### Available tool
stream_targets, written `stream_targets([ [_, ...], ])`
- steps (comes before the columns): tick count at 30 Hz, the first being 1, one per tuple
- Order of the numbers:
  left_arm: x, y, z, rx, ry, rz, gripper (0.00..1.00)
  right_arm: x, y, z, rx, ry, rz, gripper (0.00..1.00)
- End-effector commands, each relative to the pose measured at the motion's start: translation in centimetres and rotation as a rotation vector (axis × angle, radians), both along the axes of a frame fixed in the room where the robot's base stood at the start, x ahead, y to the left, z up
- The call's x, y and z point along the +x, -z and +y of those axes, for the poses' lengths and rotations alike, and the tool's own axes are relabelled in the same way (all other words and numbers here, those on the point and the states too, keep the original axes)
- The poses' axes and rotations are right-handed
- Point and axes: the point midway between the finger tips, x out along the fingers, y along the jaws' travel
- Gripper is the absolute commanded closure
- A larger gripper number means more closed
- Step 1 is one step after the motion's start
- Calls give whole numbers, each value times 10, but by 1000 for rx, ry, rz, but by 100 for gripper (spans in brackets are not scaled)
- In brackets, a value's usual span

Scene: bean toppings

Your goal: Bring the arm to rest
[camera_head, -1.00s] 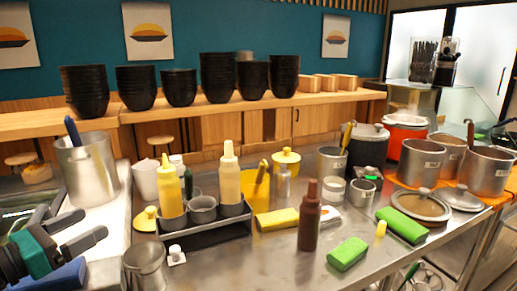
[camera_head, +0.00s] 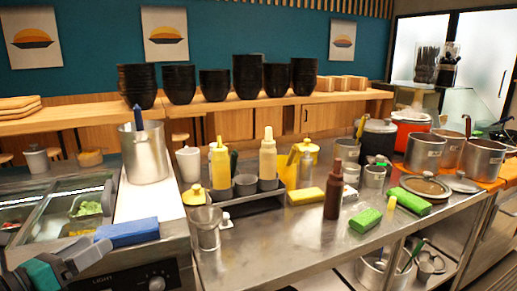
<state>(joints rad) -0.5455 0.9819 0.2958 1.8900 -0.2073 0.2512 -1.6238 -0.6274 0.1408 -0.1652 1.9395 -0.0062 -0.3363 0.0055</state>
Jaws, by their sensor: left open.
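Whether the fingers touch anything cannot be told. My right gripper is not in view.
A metal pot (camera_head: 143,158) stands behind the blue block. A steel table (camera_head: 290,240) holds squeeze bottles in a rack, a metal jug (camera_head: 206,228), a brown bottle (camera_head: 333,196) and green sponges. Food bins (camera_head: 88,212) are at left.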

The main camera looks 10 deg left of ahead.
Motion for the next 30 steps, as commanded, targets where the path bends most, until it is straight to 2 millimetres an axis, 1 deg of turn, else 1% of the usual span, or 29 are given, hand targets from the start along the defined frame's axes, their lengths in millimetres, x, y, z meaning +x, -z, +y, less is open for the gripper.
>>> stream_targets([
  [1, -6, 19, -2, -140, -44, 61, 9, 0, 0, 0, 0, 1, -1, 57],
  [5, -24, 74, -12, -530, -166, 232, 9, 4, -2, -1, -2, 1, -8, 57],
  [6, -31, 93, -19, -665, -209, 287, 9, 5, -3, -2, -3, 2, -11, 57],
  [8, -43, 121, -32, -884, -280, 374, 9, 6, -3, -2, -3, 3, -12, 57],
  [9, -52, 140, -43, -1038, -329, 430, 9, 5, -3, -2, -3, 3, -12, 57],
  [11, -66, 167, -64, -1277, -407, 513, 9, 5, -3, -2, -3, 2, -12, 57],
  [12, -75, 184, -79, -1434, -461, 566, 9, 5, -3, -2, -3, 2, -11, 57],
  [14, -88, 206, -105, -1666, -542, 638, 9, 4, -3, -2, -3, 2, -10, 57],
  [15, -96, 218, -123, -1812, -595, 682, 9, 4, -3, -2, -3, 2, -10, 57],
  [17, -107, 233, -149, -2011, -671, 736, 9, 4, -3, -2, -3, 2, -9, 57],
  [18, -114, 240, -165, -2130, -718, 766, 9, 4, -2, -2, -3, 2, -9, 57],
  [21, -125, 251, -198, -2359, -813, 822, 9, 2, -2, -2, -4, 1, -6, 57],
  [22, -127, 253, -206, -2410, -834, 832, 9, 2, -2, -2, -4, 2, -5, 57],
  [24, -132, 256, -219, -2496, -874, 851, 9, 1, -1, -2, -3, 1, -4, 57],
  [25, -133, 256, -222, -2520, -886, 856, 9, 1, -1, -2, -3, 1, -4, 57],
  [27, -134, 257, -227, -2553, -901, 862, 9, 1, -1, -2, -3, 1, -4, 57],
  [30, -135, 258, -228, -2560, -906, 864, 9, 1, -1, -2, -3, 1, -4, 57],
])
